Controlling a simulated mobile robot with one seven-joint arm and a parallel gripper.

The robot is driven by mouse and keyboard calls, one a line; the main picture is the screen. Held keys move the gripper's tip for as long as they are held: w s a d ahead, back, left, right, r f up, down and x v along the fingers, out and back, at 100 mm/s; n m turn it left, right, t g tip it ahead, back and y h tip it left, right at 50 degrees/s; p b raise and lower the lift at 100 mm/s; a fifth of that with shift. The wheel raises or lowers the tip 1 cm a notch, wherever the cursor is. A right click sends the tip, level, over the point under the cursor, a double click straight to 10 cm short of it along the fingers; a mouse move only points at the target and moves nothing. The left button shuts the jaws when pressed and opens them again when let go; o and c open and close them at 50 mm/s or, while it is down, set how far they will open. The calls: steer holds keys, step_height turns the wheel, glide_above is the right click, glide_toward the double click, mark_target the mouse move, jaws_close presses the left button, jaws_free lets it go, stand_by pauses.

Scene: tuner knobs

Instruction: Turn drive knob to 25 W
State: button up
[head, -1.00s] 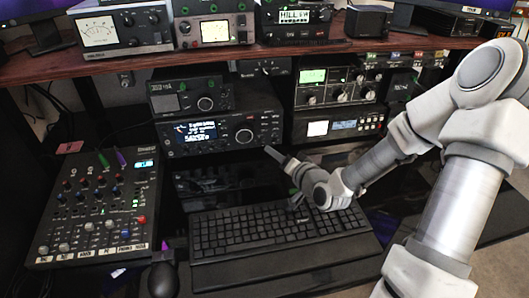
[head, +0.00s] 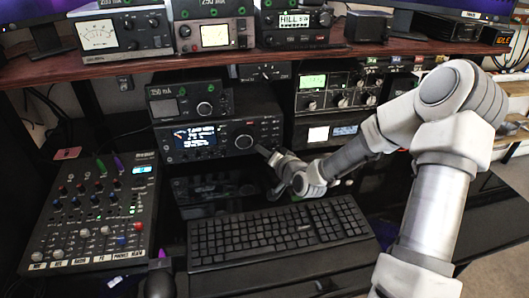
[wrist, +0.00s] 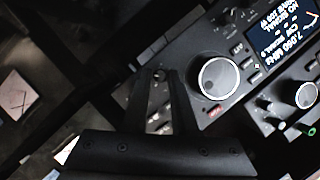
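The main radio (head: 205,150) stands on the desk under the shelf, with a lit screen and a large tuning knob (head: 244,142). The wrist view shows the radio's screen (wrist: 280,28) turned upside down, with "7.050 MHz" on it, and the large knob (wrist: 219,78). My gripper (head: 262,150) is in front of the radio's right end, right of the large knob. In the wrist view my gripper (wrist: 160,74) has its fingers apart. A small knob shows between their tips; contact cannot be told. I cannot read which knob is labelled drive.
A smaller box (head: 190,102) with its own knob sits on the radio. More gear (head: 335,92) stands at the right. A keyboard (head: 275,230) lies in front, and a mixer (head: 90,215) stands at the left. The shelf (head: 250,60) overhangs the radio.

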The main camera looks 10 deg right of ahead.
jaws_close()
